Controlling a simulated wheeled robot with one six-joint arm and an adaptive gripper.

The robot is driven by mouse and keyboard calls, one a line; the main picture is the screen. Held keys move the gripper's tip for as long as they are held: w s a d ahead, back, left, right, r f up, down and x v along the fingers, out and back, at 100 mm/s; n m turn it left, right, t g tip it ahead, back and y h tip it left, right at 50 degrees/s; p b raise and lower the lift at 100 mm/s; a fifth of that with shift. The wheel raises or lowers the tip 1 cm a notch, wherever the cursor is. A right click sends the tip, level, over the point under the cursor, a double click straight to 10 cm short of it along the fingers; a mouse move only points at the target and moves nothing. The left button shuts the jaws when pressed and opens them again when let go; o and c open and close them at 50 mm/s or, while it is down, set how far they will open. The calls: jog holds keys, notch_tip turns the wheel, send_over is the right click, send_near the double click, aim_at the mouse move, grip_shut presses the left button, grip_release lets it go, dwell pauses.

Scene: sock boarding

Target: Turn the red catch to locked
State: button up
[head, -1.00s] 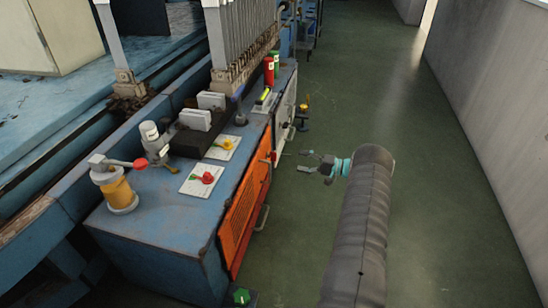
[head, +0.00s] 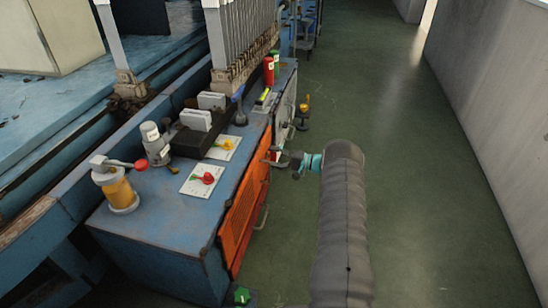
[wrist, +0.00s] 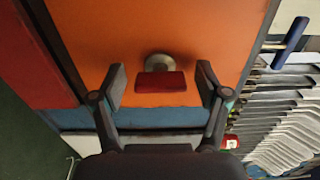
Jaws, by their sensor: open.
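The red catch (wrist: 160,82) is a red bar on a round metal boss, on the orange door (wrist: 210,35) in the wrist view. The bar lies across the picture. My gripper (wrist: 161,80) is open, with one dark finger on each side of the catch and a gap between each finger and the bar.
The blue cabinet top (head: 150,210) carries a red knob (head: 207,178) and a yellow knob (head: 228,144) on white cards, and a yellow cylinder (head: 119,194) with a red-ended lever. A door handle (head: 263,217) sticks out lower down. Green floor (head: 400,200) is clear on the right.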

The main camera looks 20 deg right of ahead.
jog(key=c, duration=1.2)
